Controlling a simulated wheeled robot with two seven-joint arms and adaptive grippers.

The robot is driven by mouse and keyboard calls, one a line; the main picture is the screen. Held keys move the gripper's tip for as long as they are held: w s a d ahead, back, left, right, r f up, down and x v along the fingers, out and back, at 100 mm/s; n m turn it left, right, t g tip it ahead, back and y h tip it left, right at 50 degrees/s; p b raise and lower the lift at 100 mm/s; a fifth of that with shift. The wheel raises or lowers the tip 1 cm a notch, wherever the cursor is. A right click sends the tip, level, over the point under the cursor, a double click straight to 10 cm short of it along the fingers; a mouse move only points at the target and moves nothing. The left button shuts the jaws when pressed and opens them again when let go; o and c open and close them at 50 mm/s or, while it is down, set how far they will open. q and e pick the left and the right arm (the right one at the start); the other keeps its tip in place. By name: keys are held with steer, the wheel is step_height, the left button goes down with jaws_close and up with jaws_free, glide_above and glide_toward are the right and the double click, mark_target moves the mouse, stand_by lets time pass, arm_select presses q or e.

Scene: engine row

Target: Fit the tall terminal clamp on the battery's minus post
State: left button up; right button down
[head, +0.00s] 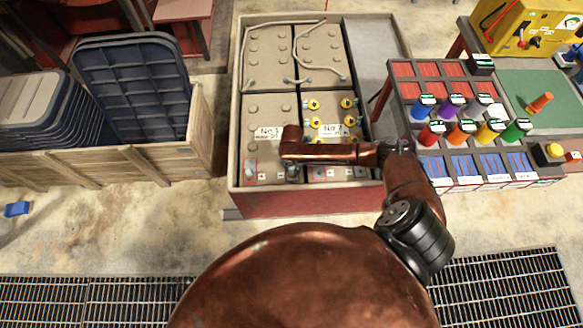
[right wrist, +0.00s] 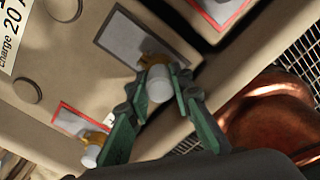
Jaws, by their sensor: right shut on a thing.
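The battery marked No 1 (head: 262,112) sits in the front left of a red-sided case. In the right wrist view, my right gripper (right wrist: 161,88) has its green fingers shut on a white, round-topped piece with a brass lower part, which looks like the tall terminal clamp (right wrist: 160,84). It is over the edge of a grey-bordered label patch (right wrist: 135,42). The minus post is hidden, and I cannot tell whether the clamp is around it or above it. In the head view, my right gripper (head: 292,173) is over the battery's front edge. My left gripper is not in view.
A similar white and brass piece (right wrist: 92,154) stands by a red-bordered patch close to my left finger. The No 2 battery (head: 328,112) with yellow caps is beside No 1. A rack of coloured bottles (head: 460,132) is right, a wooden crate (head: 165,145) left.

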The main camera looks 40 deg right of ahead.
steer(key=c, duration=1.6)
jaws_free()
step_height(320, 180, up, 12)
steer(key=shift+w, duration=0.1)
steer(key=shift+a, duration=0.1)
